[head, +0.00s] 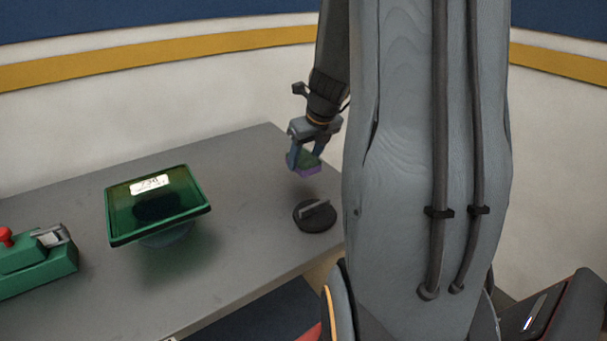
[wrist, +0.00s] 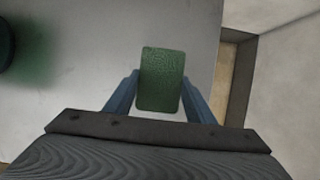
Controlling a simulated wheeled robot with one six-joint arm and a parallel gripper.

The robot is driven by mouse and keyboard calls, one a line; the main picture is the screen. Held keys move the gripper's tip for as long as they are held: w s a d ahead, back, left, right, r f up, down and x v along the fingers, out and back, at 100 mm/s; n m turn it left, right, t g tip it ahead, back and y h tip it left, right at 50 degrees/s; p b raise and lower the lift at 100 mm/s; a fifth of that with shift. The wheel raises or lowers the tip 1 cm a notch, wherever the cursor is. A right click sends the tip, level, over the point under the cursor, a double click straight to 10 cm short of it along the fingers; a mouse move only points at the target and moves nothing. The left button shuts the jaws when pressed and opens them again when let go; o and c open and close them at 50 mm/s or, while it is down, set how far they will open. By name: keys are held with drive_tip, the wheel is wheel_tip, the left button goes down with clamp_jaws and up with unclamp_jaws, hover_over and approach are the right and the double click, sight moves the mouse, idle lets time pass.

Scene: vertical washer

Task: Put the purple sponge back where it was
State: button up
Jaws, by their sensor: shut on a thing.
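My gripper (head: 304,160) is shut on the sponge (head: 308,169), which has a green top and a purple underside in the head view. The gripper holds it in the air above the grey table, behind and a little above a round dark holder. In the wrist view the sponge (wrist: 162,80) shows only its green face, between the two blue fingers of my gripper (wrist: 161,98). The round dark holder (head: 305,218) with a grey bar across its top stands near the table's right edge. I cannot see it in the wrist view.
A green device with a red knob (head: 40,266) is at the left. The grey table (head: 235,170) is clear between the sink and the gripper. A wall runs behind the table.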

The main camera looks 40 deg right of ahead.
sight(305, 182)
drive_tip(key=shift+f+b, duration=0.5)
drive_tip(key=shift+f, duration=1.7)
drive_tip(key=shift+f, duration=0.1)
drive_tip(key=o, duration=1)
